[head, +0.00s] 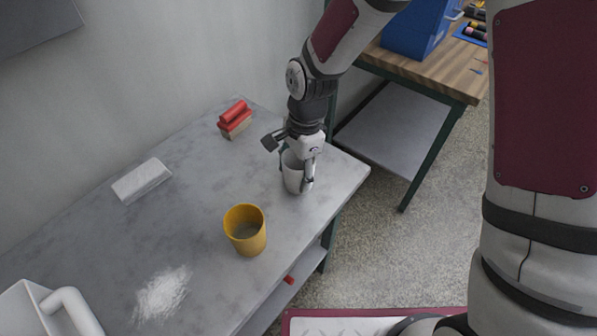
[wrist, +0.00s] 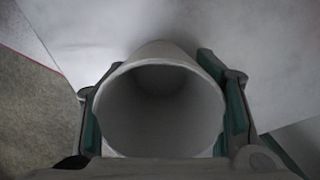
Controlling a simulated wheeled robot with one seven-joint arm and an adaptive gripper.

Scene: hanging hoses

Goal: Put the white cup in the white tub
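The white cup (head: 293,174) stands upright near the right end of the grey table, and its open mouth fills the middle of the wrist view (wrist: 160,112). My gripper (head: 299,164) is over the cup with its fingers (wrist: 162,105) on either side of it. The green pads lie very close to the cup's wall on both sides; I cannot tell if both press on it. The cup looks empty inside. A white container (head: 18,312), which looks like the white tub, is cut off at the lower left corner of the head view.
A yellow cup (head: 245,230) stands close in front of the white cup. A thick white curved piece (head: 73,311) stands beside the container.

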